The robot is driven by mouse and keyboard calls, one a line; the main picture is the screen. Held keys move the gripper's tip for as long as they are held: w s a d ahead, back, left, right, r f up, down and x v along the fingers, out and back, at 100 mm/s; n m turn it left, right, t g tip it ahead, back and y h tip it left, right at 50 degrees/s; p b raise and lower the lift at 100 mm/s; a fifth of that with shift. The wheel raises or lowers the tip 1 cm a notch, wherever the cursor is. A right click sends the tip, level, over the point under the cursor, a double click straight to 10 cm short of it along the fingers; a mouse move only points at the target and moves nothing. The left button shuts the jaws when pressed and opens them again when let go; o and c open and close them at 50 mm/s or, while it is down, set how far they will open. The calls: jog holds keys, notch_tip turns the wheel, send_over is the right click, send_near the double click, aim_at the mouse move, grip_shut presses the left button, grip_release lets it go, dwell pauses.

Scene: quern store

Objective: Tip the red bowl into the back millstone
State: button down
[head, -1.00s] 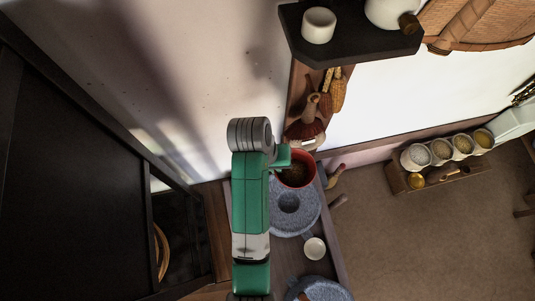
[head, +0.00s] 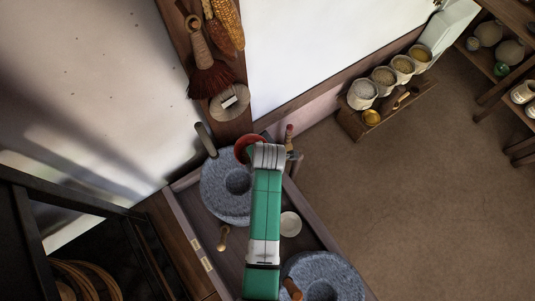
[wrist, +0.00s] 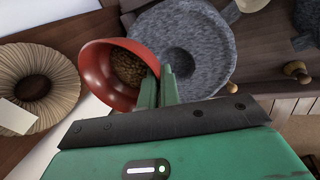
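The red bowl (head: 241,152) is at the far right rim of the back millstone (head: 213,193), a round grey stone with a centre hollow. My wrist hides part of it in the head view. In the wrist view the red bowl (wrist: 92,68) holds brown grain (wrist: 130,68), with the millstone (wrist: 205,40) beyond and to the right. My gripper (wrist: 163,88) has its green fingers close together at the bowl's right rim, shut on it. The grain is still inside the bowl. I cannot tell exactly how high the bowl is above the stone.
A second millstone (head: 338,272) is at the near right. A white cup (head: 290,224) stands between the stones. A wooden-handled brush (head: 207,70) and a round pleated thing (wrist: 32,88) are by the wall.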

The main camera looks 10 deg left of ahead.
jog(key=f+n, duration=0.1)
jog(key=f+n+b, duration=0.1)
jog(key=f, duration=0.1)
jog(key=f+n, duration=0.1)
jog(key=shift+w+a+f+g+y, duration=0.2)
jog(key=shift+a+g+y, duration=0.1)
jog(key=shift+a+y, duration=0.1)
